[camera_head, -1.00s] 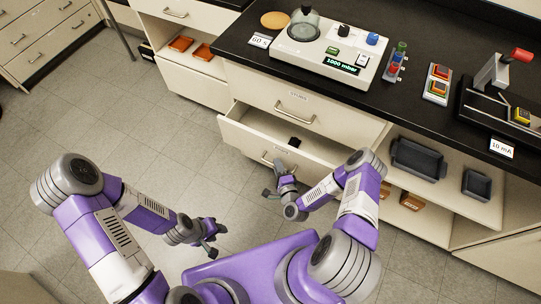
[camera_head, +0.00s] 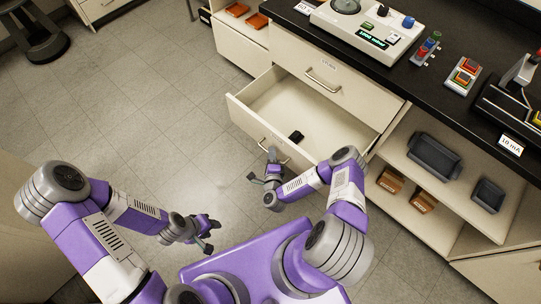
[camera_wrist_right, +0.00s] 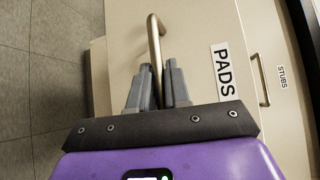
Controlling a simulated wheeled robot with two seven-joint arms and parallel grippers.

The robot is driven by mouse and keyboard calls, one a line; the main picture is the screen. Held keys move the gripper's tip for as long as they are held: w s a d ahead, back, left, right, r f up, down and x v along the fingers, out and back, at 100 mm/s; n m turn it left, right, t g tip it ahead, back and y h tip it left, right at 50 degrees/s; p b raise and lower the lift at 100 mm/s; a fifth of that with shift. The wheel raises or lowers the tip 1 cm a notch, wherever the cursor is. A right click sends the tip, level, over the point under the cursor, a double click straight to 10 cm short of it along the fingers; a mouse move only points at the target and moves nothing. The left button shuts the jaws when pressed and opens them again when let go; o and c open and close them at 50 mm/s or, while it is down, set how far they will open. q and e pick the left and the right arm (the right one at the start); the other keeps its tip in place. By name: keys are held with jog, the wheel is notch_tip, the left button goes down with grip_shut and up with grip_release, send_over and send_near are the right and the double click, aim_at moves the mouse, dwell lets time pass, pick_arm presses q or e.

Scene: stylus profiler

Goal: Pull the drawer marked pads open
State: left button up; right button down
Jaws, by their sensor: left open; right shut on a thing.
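The drawer marked PADS (camera_head: 246,120) stands pulled well out below the counter, and its inside shows. A small black item (camera_head: 295,137) lies in it. Its label (camera_wrist_right: 223,70) and metal bar handle (camera_wrist_right: 155,45) show in the right wrist view. My right gripper (camera_head: 268,172) is at the drawer front; in the right wrist view its fingers (camera_wrist_right: 158,88) are shut on the handle. My left gripper (camera_head: 208,232) is open and empty, low over the floor, away from the drawer.
The drawer marked STUBS (camera_head: 322,80) is shut above. Open shelves at right hold dark trays (camera_head: 433,155) and brown boxes (camera_head: 391,180).

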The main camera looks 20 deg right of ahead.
jog(key=shift+d, duration=0.1)
jog(key=c, duration=1.2)
grip_release()
jog(key=p+v, duration=0.2)
jog(key=v, duration=0.5)
jog(key=shift+s, duration=0.3)
jog(key=a+r+n+g+y+p, duration=0.2)
jog(key=a+n+g+y, duration=0.3)
jog(key=a+n+y, duration=0.55)
jog(key=s+r+n+g+p, duration=0.2)
jog(key=s+r+n+g, duration=0.5)
jog(key=s+n+g, duration=0.3)
jog(key=s, duration=0.2)
jog(key=shift+s+d+r+n+h, duration=0.3)
jog(key=shift+s+d+n+h, duration=0.05)
jog(key=shift+s+d, duration=0.05)
